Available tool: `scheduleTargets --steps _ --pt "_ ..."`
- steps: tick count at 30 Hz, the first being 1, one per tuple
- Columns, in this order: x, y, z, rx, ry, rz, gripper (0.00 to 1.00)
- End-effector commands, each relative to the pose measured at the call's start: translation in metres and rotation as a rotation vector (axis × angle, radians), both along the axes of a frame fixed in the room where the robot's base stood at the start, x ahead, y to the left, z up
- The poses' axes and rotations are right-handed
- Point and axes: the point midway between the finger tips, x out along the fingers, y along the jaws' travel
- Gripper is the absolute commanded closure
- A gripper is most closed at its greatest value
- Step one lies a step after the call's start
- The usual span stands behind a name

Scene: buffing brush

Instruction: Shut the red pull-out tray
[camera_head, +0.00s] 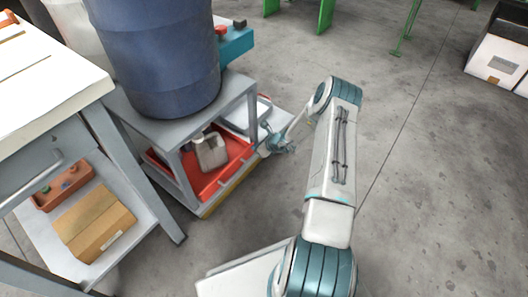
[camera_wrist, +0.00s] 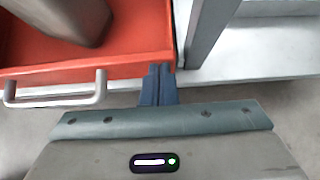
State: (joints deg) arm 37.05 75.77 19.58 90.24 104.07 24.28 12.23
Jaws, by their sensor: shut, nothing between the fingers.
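The red pull-out tray (camera_head: 222,178) sits low in the grey stand, with its front part sticking out past the stand's posts. My gripper (camera_head: 262,151) is at the tray's front side. Its fingers (camera_wrist: 158,70) are shut and empty, close against the right end of the front panel and right of the handle. I cannot tell whether they touch it.
A grey stand post (camera_wrist: 208,35) rises just right of the tray. A big blue barrel (camera_head: 155,50) stands on top of the stand. A workbench (camera_head: 45,75) with a cardboard box (camera_head: 92,222) on its lower shelf is at left.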

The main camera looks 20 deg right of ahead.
Motion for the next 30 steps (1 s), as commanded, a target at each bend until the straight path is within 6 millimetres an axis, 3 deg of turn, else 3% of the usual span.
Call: scheduleTargets --steps 21,30 --pt "0.016 0.021 0.002 0.005 -0.008 0.012 1.0" --pt "0.006 0.014 0.003 0.004 -0.007 0.014 1.0"
